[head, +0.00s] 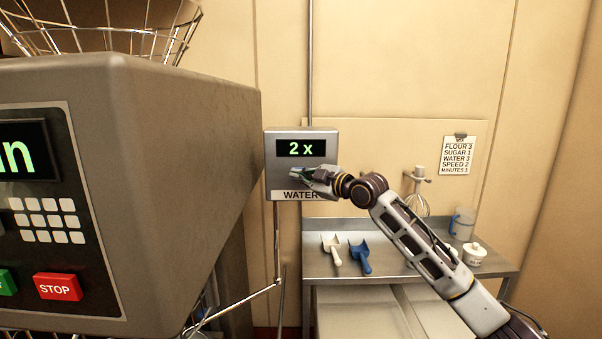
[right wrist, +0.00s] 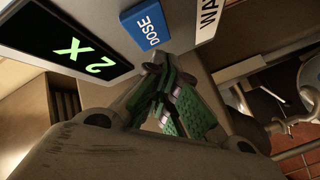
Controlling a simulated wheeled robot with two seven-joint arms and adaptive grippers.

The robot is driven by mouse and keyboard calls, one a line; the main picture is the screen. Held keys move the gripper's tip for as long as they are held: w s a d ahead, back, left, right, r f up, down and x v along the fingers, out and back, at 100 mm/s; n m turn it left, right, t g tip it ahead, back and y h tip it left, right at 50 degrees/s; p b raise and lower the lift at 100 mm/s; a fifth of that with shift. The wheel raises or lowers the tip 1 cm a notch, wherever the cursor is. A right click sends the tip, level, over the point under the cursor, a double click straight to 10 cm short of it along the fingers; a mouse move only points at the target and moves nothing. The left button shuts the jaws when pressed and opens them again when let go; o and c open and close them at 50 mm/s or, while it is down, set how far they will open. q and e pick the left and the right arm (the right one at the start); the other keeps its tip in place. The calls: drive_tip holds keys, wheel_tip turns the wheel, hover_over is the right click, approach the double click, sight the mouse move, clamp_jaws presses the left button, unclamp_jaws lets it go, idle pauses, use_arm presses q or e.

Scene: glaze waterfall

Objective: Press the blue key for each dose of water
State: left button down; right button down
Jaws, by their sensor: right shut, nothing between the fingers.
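The grey water box (head: 277,172) hangs on the wall in the middle of the head view. Its display (head: 301,148) reads "2 x" in green, and the same display (right wrist: 75,50) fills the upper left of the right wrist view. The blue key (right wrist: 148,26), marked DOSE, shows in the right wrist view but is hidden behind my gripper in the head view. My right gripper (head: 312,177) is shut and empty in front of the box. Its fingertips (right wrist: 157,62) are close to the key's edge; I cannot tell whether they touch it. My left gripper is out of view.
A big grey machine (head: 190,130) with a keypad and red STOP key (head: 58,287) fills the left. A recipe card (head: 458,157) reads WATER 3.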

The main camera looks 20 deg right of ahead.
drive_tip(key=shift+w+d, duration=0.1)
drive_tip(key=shift+w, duration=0.4)
idle(0.9)
drive_tip(key=shift+w+d+r+p, duration=0.1)
drive_tip(key=shift+w+d+p, duration=0.05)
drive_tip(key=shift+w+p, duration=0.3)
drive_tip(key=shift+w+d+p, duration=0.15)
drive_tip(key=shift+w+p, duration=0.15)
drive_tip(key=shift+w, duration=0.15)
idle(1.7)
drive_tip(key=shift+s, duration=0.15)
drive_tip(key=shift+s+a, duration=0.25)
drive_tip(key=shift+s, duration=0.5)
idle(0.4)
drive_tip(key=shift+s+a, duration=0.25)
drive_tip(key=shift+s, duration=0.55)
drive_tip(key=shift+s+a, duration=0.2)
drive_tip(key=shift+s, duration=0.6)
drive_tip(key=shift+s+a, duration=0.25)
drive_tip(key=shift+s, duration=0.55)
